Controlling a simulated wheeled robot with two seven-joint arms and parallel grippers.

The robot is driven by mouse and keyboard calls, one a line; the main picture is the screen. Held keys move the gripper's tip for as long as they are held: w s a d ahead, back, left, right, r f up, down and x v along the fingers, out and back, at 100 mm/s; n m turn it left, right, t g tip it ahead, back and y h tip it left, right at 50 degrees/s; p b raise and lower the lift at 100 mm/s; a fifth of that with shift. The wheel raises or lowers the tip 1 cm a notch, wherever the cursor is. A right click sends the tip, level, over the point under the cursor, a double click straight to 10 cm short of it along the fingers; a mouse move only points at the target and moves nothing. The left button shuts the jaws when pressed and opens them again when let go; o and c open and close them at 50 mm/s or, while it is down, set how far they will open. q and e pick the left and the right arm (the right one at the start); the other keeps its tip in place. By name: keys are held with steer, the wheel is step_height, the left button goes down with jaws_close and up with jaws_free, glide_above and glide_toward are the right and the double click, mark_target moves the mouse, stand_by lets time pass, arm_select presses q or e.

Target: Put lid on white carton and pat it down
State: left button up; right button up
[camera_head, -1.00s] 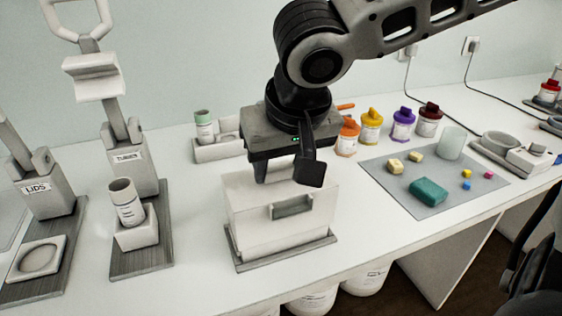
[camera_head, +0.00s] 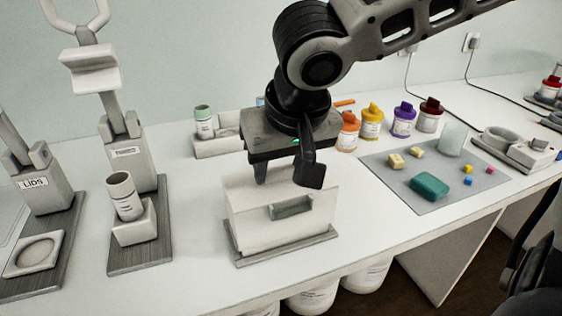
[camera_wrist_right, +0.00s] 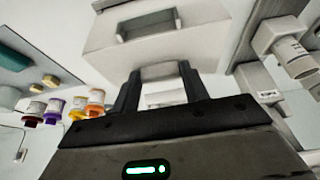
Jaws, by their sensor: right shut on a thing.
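The white carton (camera_head: 280,218) stands on a grey wooden base (camera_head: 288,249) in the middle of the bench, with a recessed grip in its front. The carton also shows at the top of the wrist view (camera_wrist_right: 155,32). My right gripper (camera_head: 285,177) points down at the carton's top. In the wrist view its fingers (camera_wrist_right: 163,84) are closed on a pale piece (camera_wrist_right: 160,71), apparently the lid. The gripper hides much of the carton's top, so I cannot tell whether the lid is fully seated. My left gripper is not in view.
Lid (camera_head: 38,197) and tumbler (camera_head: 126,150) dispensers stand to the left, a white tumbler (camera_head: 125,196) in the latter. Colourful jars (camera_head: 371,122) stand behind right. A grey mat (camera_head: 435,174) holds small blocks. The bench just right of the carton is clear.

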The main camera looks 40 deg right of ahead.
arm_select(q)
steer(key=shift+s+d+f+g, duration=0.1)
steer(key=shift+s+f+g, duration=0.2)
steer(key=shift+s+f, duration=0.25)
arm_select(e)
steer(key=o, duration=2)
steer(key=shift+c, duration=0.2)
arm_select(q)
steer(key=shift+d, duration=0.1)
arm_select(e)
steer(key=shift+r+p, duration=1.1)
steer(key=shift+p, duration=0.05)
arm_select(q)
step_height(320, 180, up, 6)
steer(key=p, duration=0.4)
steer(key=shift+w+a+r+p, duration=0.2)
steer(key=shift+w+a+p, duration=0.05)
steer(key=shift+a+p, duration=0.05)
arm_select(e)
step_height(320, 180, up, 5)
steer(key=shift+f, duration=0.1)
